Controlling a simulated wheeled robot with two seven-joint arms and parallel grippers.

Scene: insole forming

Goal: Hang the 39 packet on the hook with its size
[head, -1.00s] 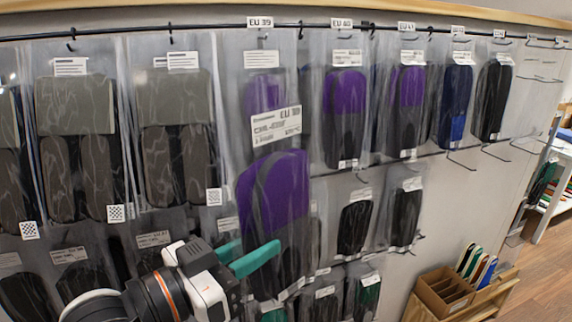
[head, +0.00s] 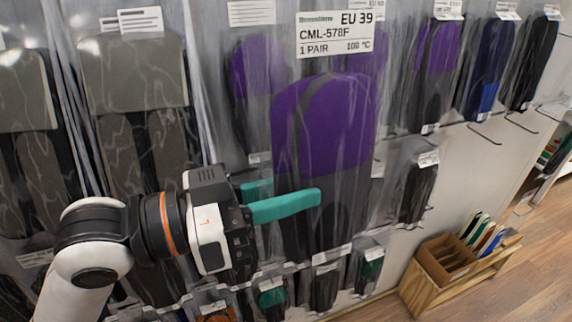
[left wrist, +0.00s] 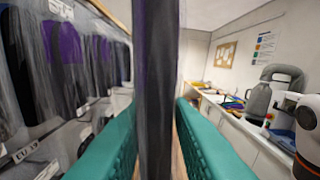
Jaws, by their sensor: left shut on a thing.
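My left gripper (head: 285,198) is shut on a clear packet (head: 325,130) with purple and black insoles. Its teal fingers grip the packet low down, and in the left wrist view the packet (left wrist: 157,90) shows edge-on between the fingers (left wrist: 157,140). The packet hangs upright before the rack, its label reading EU 39, CML-578F, 1 pair. My right gripper is not identifiable in the head view.
Grey insole packets (head: 135,75) hang at the left; blue (head: 487,70) and black (head: 533,60) ones at the right. Bare hooks (head: 485,135) stick out below them. A wooden box (head: 440,262) stands on the right. The left wrist view shows a counter (left wrist: 240,130) with equipment.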

